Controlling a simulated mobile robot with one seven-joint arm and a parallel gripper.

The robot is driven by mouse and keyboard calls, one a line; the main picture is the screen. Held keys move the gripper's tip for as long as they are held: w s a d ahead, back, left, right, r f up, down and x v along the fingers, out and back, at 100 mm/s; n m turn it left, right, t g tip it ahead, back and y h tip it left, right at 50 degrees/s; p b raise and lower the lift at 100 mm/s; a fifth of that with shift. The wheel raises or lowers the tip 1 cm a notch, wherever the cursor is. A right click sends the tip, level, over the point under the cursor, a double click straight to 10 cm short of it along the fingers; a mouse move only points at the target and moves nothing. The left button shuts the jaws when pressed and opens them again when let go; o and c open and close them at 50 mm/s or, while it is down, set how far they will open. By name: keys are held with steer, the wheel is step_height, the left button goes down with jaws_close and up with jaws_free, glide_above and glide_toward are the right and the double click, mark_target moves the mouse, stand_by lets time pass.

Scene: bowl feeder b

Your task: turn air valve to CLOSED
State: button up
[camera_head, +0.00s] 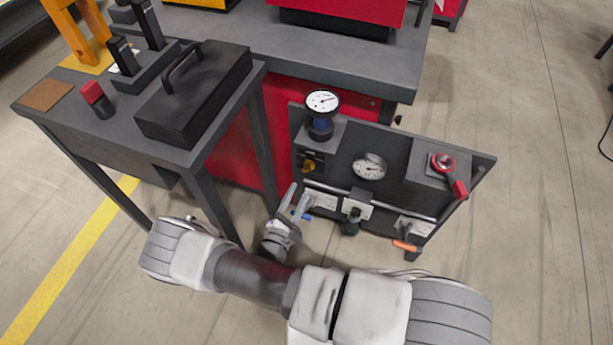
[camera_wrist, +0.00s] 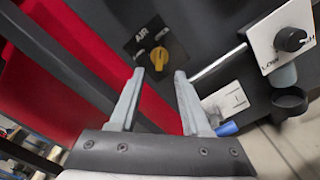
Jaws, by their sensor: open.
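The air valve is a yellow knob (camera_wrist: 159,60) on a dark plate marked AIR, in the upper middle of the wrist view. In the head view the yellow knob (camera_head: 309,166) sits low on the left part of the dark panel, below a gauge. Its exact pointer position and any CLOSED mark are too small to read. My gripper (camera_head: 299,191) is just below the knob in the head view. In the wrist view my gripper (camera_wrist: 159,75) is open and empty, its fingertips framing the knob's lower part from either side. The fingers look apart from the knob; contact cannot be told.
A LOW/HIGH knob (camera_wrist: 289,39) and a blue piece (camera_wrist: 227,128) lie right of my fingers. A grey table (camera_head: 140,122) stands to the left.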

mark_target(308, 170)
steer(key=b+x, duration=0.1)
steer(key=x, duration=0.7)
steer(key=shift+b, duration=0.4)
steer(key=shift+c, duration=0.3)
jaws_close()
